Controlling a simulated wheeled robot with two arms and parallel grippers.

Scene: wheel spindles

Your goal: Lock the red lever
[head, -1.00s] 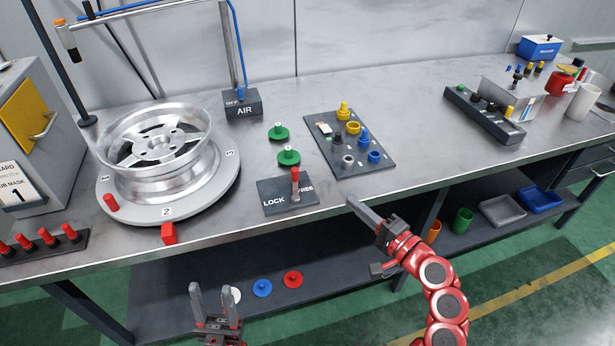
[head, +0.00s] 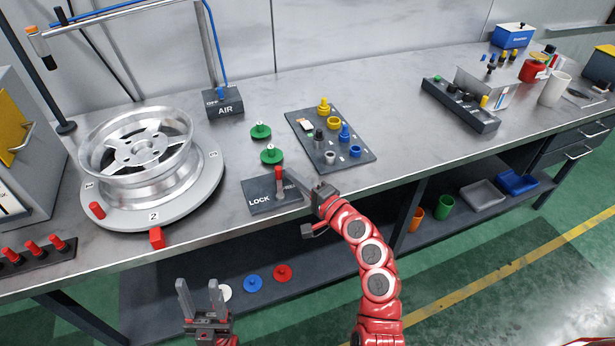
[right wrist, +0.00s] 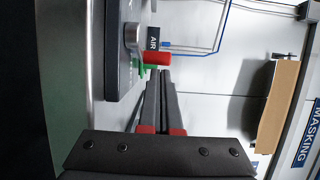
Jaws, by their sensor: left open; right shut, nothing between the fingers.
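The red lever (head: 278,174) stands nearly upright on a dark plate (head: 262,208) marked LOCK on its left and FREE on its right, the latter partly hidden by my gripper. My right gripper (head: 290,176) is shut and empty, its fingertips just right of the lever. In the right wrist view the lever's red handle (right wrist: 157,58) lies right at the tips of the shut fingers (right wrist: 162,75); I cannot tell whether they touch. My left gripper (head: 200,290) is open and empty, low in front of the bench.
A silver wheel (head: 140,150) sits on a round turntable left of the plate. Two green knobs (head: 271,154) stand just behind the lever. A dark board with coloured caps (head: 352,160) lies to the right. An AIR box (head: 224,104) stands behind.

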